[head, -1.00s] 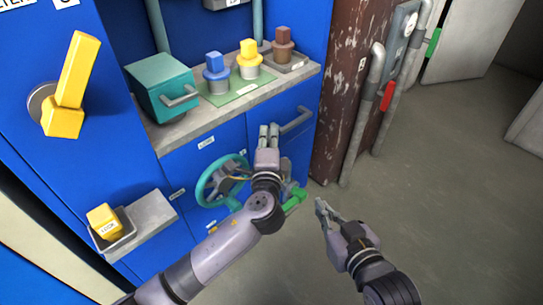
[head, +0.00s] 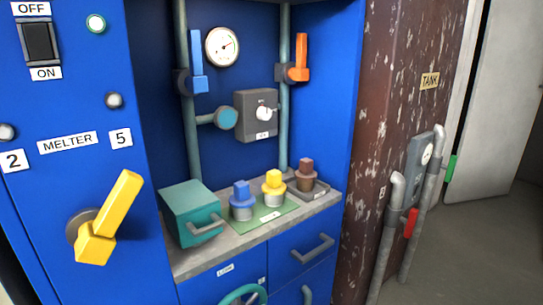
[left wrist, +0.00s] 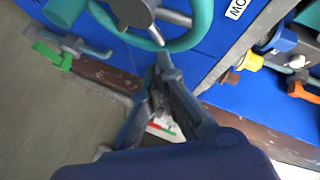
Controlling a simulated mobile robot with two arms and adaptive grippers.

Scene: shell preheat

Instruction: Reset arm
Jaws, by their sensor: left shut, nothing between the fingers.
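My left gripper (left wrist: 164,64) shows in the left wrist view with its fingers together and nothing between them. Its tips are just below the rim of the teal handwheel (left wrist: 205,24) in that picture; I cannot tell whether they touch it. Neither arm shows in the head view now, and my right gripper is out of view.
In the head view a grey shelf (head: 222,258) holds a teal box (head: 190,208) and blue, yellow and brown knobbed pieces. A yellow lever (head: 113,210) juts out at left. A rusty brown panel (head: 385,100) and pipes stand right. Floor (head: 450,260) is clear at lower right.

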